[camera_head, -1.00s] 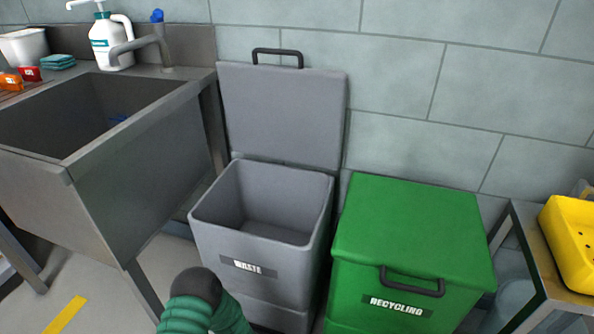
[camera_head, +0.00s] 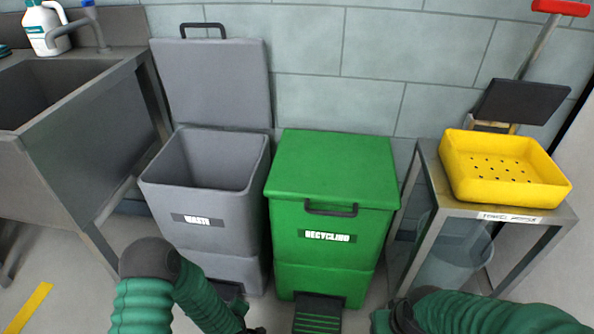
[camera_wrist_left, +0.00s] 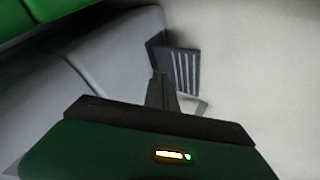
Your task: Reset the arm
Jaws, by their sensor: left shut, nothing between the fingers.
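My left arm (camera_head: 150,290) comes in at the bottom left of the head view, bends at a dark joint and runs down to the bottom edge in front of the bins. My left gripper (camera_wrist_left: 162,92) shows in the left wrist view with its fingers together and nothing between them. It points down past the grey bin's side toward a dark ribbed pedal and the pale floor. My right arm (camera_head: 480,312) lies along the bottom right of the head view; its gripper is not visible.
The grey waste bin (camera_head: 205,238) stands with its lid up and looks empty inside. The green recycling bin (camera_head: 330,180) is shut, with a pedal (camera_head: 318,315) in front. A metal sink (camera_head: 90,130) is left; a table with a yellow tray (camera_head: 505,190) is right.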

